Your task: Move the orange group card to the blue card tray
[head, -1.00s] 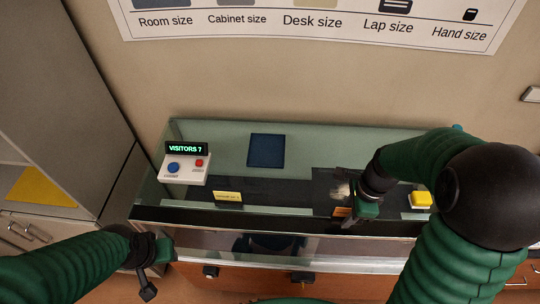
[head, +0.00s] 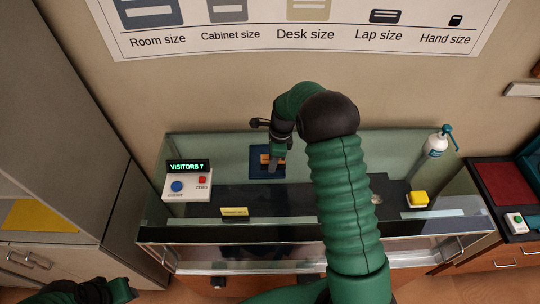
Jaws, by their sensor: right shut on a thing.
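The orange group card (head: 265,158) shows as a small orange patch at the fingers of my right gripper (head: 274,162), which is shut on it. Part of the card is hidden by the fingers. The dark blue card tray (head: 256,173) lies on the glass counter left of centre, directly behind and below the card in the head view. I cannot tell whether the card touches the tray. My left gripper (head: 122,291) is low at the left edge of the frame, away from the counter, and I cannot tell its jaw state.
My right arm crosses the counter's middle. A red mat (head: 500,183) lies far right.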

